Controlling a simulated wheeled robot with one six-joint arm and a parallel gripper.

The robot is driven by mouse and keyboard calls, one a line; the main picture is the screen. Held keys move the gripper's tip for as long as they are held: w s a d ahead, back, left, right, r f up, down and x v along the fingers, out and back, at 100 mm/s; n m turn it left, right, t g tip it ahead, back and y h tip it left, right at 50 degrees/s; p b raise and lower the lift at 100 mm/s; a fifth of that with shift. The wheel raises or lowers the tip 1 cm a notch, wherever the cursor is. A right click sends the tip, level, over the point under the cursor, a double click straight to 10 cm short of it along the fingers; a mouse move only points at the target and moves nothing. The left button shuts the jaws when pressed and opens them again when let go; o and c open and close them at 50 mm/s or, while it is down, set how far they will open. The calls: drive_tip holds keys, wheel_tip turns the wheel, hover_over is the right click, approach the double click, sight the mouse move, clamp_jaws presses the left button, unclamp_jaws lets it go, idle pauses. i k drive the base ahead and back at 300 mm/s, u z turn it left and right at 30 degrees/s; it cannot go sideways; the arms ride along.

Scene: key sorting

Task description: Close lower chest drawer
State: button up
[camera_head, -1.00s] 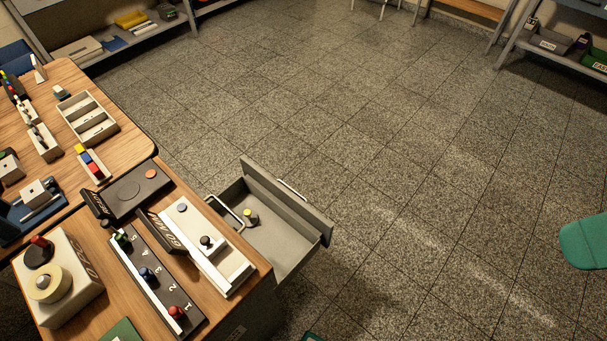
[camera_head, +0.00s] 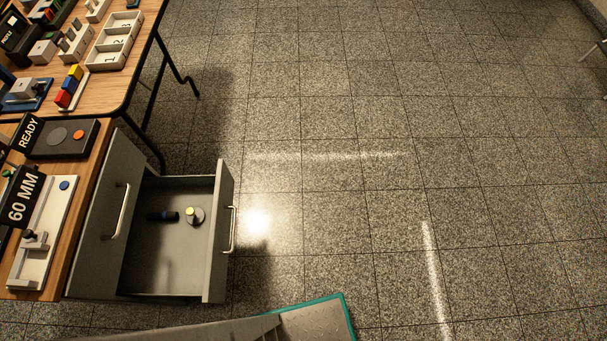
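The grey chest's lower drawer (camera_head: 217,245) stands pulled out to the right, wide open. Its front panel has a pale bar handle (camera_head: 233,230) facing the open floor. Inside the drawer lie a dark cylindrical item (camera_head: 163,216) and a small round grey piece with a yellow top (camera_head: 194,215). The upper drawer (camera_head: 101,235), with its own handle (camera_head: 121,211), is shut above it. My gripper is not in view, so its state and its distance from the drawer are hidden.
The wooden chest top (camera_head: 82,218) carries a READY panel (camera_head: 62,138) and a 60 MM sign (camera_head: 22,199). A wooden table (camera_head: 120,88) with trays stands behind. The tiled floor (camera_head: 400,190) right of the drawer is clear. A grey, teal-edged shape crosses the bottom edge.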

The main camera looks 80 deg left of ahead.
sight(176, 258)
drive_tip(key=i, duration=1.05)
drive_tip(key=u, duration=4.1)
drive_tip(key=k, duration=0.5)
drive_tip(key=z, duration=1.05)
drive_tip(key=i, duration=0.65)
drive_tip(key=u, duration=0.8)
